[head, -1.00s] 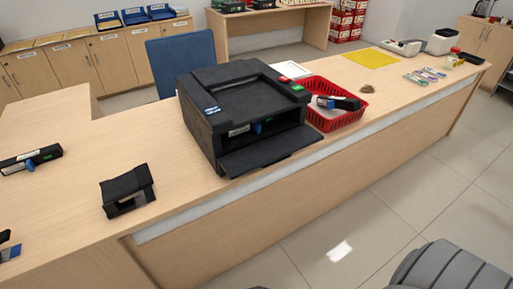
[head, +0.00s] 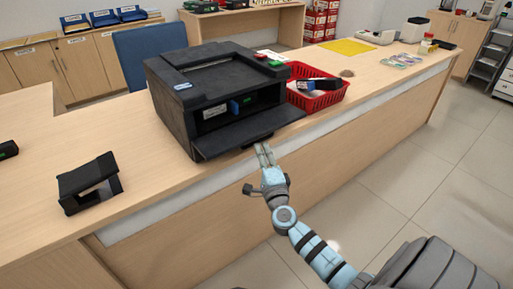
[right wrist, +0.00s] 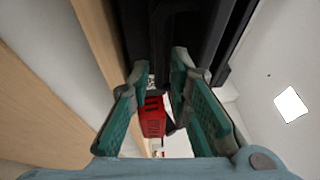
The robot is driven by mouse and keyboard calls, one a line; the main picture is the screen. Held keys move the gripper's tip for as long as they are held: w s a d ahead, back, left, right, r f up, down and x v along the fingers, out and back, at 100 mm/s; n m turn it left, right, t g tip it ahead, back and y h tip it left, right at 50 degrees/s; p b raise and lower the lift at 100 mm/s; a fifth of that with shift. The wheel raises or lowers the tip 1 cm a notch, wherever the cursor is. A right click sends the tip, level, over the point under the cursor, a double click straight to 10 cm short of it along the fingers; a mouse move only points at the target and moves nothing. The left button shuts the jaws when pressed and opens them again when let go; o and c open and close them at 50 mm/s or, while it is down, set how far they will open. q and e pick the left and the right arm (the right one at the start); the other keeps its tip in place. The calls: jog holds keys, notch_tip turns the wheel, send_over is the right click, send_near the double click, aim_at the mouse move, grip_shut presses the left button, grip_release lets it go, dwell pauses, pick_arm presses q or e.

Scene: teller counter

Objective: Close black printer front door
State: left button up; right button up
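The black printer (head: 215,85) stands on the wooden counter. Its front door (head: 250,130) is folded down and sticks out toward the counter's front edge, and the inside of the printer shows above it. My right gripper (head: 264,152) is just below and in front of the door's front edge. In the right wrist view its two green fingers (right wrist: 163,100) are apart with nothing held between them, and dark printer parts (right wrist: 180,35) show beyond them. I cannot tell whether the fingers touch the door. My left gripper is in neither view.
A red basket (head: 325,101) with items in it stands right of the printer, and it also shows between the fingers in the right wrist view (right wrist: 153,118). A black holder (head: 90,183) stands left on the counter. Counter space (head: 135,150) between holder and printer is clear.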

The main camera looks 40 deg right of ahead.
jog(key=x, duration=0.4)
jog(key=shift+d+b, duration=0.1)
jog(key=shift+b, duration=0.25)
grip_shut()
